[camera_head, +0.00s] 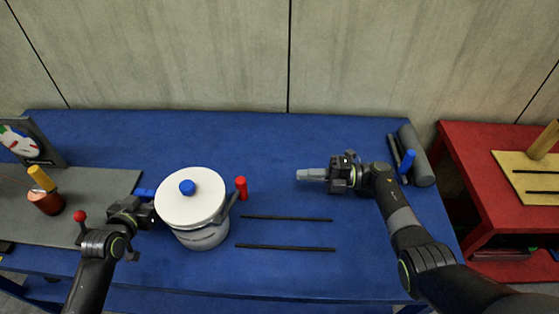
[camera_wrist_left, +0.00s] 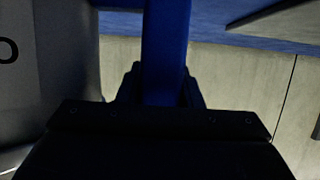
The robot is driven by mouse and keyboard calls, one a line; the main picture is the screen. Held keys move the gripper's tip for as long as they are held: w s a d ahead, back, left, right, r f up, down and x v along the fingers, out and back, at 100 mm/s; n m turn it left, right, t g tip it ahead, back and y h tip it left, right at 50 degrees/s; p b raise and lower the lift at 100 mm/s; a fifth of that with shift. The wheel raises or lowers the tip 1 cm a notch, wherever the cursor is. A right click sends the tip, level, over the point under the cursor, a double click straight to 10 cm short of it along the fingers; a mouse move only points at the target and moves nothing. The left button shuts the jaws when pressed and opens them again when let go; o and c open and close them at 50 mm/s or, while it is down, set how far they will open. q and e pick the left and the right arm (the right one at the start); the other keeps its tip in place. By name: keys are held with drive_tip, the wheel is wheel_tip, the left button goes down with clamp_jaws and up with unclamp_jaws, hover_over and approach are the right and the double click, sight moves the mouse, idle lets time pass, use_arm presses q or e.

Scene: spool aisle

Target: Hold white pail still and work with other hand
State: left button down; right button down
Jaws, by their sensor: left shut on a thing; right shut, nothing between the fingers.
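The white pail (camera_head: 200,236) stands upright on the blue table, left of centre. A white lid (camera_head: 190,207) with a blue knob (camera_head: 187,187) covers it, so its inside is hidden. A red-ended lever (camera_head: 241,188) rises at its right side. A blue handle (camera_head: 144,193) sticks out at its left; my left gripper (camera_head: 148,213) is shut on it. In the left wrist view the blue handle (camera_wrist_left: 167,45) runs between the fingers, with the pail's wall (camera_wrist_left: 60,60) at left. My right gripper (camera_head: 312,174) is shut and empty, apart from the pail, to its right.
Two thin dark strips (camera_head: 287,218) lie right of the pail on the blue table (camera_head: 260,140). A grey roll (camera_head: 416,155) and a blue-handled item (camera_head: 407,161) are at the table's right end. A grey mat (camera_head: 90,195) is at left. A red table (camera_head: 470,170) stands farther right.

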use_arm(q)
drive_tip(key=c, duration=0.9)
unclamp_jaws()
